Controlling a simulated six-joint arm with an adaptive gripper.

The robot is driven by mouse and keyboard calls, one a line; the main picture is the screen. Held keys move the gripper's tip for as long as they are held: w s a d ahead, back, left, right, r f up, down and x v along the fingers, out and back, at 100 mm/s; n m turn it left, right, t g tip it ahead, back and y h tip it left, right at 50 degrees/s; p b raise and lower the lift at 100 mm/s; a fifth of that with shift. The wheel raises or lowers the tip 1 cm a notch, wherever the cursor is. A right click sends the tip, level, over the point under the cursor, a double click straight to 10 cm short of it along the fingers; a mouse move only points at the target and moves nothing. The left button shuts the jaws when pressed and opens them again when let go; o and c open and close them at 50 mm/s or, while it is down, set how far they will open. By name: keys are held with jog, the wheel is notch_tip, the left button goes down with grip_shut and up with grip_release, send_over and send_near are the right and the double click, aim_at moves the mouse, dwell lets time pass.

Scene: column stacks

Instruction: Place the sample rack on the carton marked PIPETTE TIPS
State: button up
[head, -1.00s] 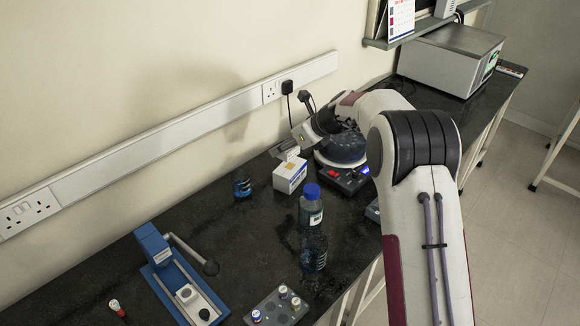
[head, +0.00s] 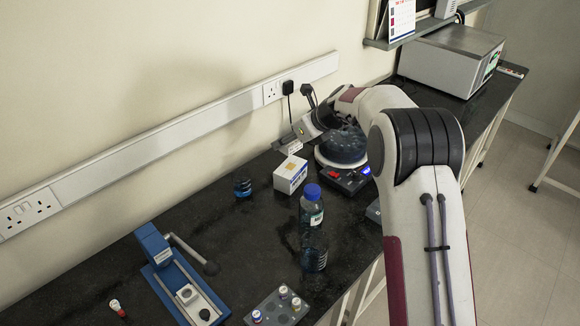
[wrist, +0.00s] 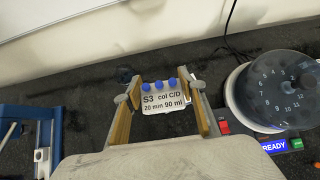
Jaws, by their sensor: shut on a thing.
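My gripper (wrist: 160,93) is shut on the sample rack (wrist: 165,98), whose blue caps and white label reading "S3 col C/D 20 min 90 ml" show between the fingers in the wrist view. In the head view, the gripper (head: 292,141) and the rack's small white label (head: 291,147) are just behind and above a white carton (head: 290,177) in the picture. The carton has blue and yellow markings; its lettering is too small to read. Its top looks bare. I cannot tell the height of the rack over the bench. The carton is not clearly visible in the wrist view.
A round dark carousel (head: 343,147) with a lit display stands right of the carton. A small dark blue bottle (head: 242,187) is left of it, and a tall blue-capped bottle (head: 312,225) in front. A blue press (head: 170,275) stands front left. The wall is close behind.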

jog(key=shift+f, duration=3.1)
jog(key=shift+f, duration=1.9)
jog(key=shift+f, duration=0.1)
jog(key=o, duration=1.1)
